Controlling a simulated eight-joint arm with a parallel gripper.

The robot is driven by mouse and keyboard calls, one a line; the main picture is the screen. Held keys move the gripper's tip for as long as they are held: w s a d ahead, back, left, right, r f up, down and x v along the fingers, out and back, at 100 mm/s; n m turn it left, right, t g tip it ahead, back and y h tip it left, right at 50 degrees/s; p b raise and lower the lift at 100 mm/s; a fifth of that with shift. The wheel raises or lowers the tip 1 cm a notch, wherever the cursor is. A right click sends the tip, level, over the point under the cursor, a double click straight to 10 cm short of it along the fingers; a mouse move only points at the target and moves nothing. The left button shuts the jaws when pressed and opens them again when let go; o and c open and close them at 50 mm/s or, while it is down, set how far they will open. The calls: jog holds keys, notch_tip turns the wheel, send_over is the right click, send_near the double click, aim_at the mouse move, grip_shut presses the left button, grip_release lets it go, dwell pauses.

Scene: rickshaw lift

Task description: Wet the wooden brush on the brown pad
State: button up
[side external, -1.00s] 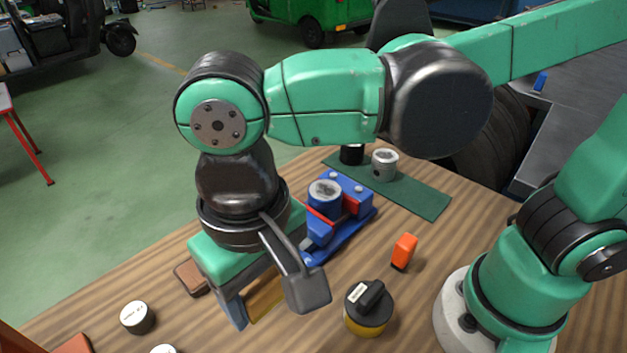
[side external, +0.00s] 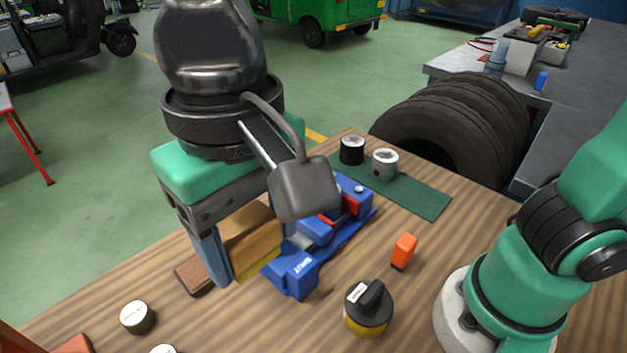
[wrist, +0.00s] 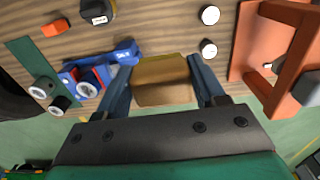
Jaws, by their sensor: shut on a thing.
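My gripper (side external: 248,258) is shut on the wooden brush (side external: 250,232), a tan block with a yellow lower edge. The brush hangs above the table between my two blue-grey fingers. In the wrist view the brush (wrist: 164,82) fills the space between the fingers of my gripper (wrist: 163,76). The brown pad (side external: 192,279) lies on the table, just left of the near finger in the side view, partly covered by it. I cannot make out the pad in the wrist view. The brush appears raised and apart from the pad.
A blue vise (side external: 318,234) with red jaws stands close to the brush's right; it holds a metal cylinder (wrist: 90,89). A black-and-yellow knob (side external: 369,308), an orange block (side external: 404,251) and white-topped cylinders (side external: 137,317) stand nearby. A green mat (side external: 425,197) carries two cylinders.

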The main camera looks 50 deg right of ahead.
jog(key=w+f+m, duration=0.1)
jog(key=w, duration=0.1)
jog(key=w+a+f+m, duration=0.1)
jog(key=w, duration=0.2)
jog(key=w+f+m, duration=0.1)
jog(key=w, duration=0.1)
jog(key=shift+w+a+f+m, duration=0.2)
jog(key=shift+a+f+m, duration=0.05)
jog(key=shift+a+m, duration=0.15)
jog(key=m, duration=0.5)
send_near(199, 271)
jog(key=shift+f, duration=2.65)
jog(key=shift+f, duration=0.5)
jog(key=shift+r, duration=0.15)
notch_tip(199, 271, up, 7)
jog(key=shift+f, duration=0.1)
